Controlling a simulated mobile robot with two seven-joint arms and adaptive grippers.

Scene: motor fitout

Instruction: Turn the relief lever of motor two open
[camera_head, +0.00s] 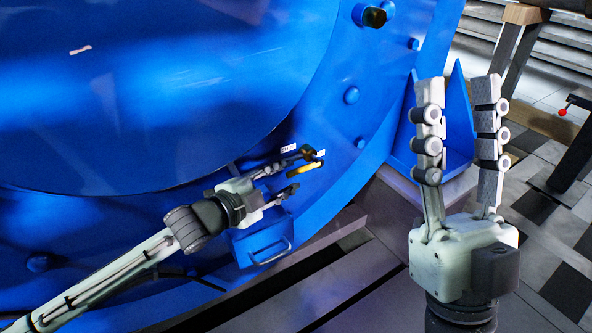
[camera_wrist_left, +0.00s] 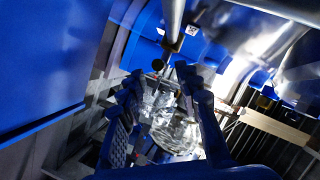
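A short yellow lever (camera_head: 308,176) sticks out beside a small dark valve fitting (camera_head: 309,152) on the blue motor housing (camera_head: 345,125). Small white labels are near the fitting; I cannot read them. My left gripper (camera_head: 307,171) is open at the lever, one finger on the fitting's side and the other below. I cannot tell whether a finger touches the lever. In the left wrist view the gripper (camera_wrist_left: 161,82) also shows its two fingers apart, with a dark round knob (camera_wrist_left: 157,64) just beyond them. My right gripper (camera_head: 459,85) is open and empty, pointing up, well to the right.
A blue box with a handle (camera_head: 262,243) sits just under the left gripper. A blue bracket (camera_head: 459,120) stands behind the right gripper. Metal beams (camera_head: 365,293) run along the floor below. A dark stand with a red knob (camera_head: 563,112) is at the far right.

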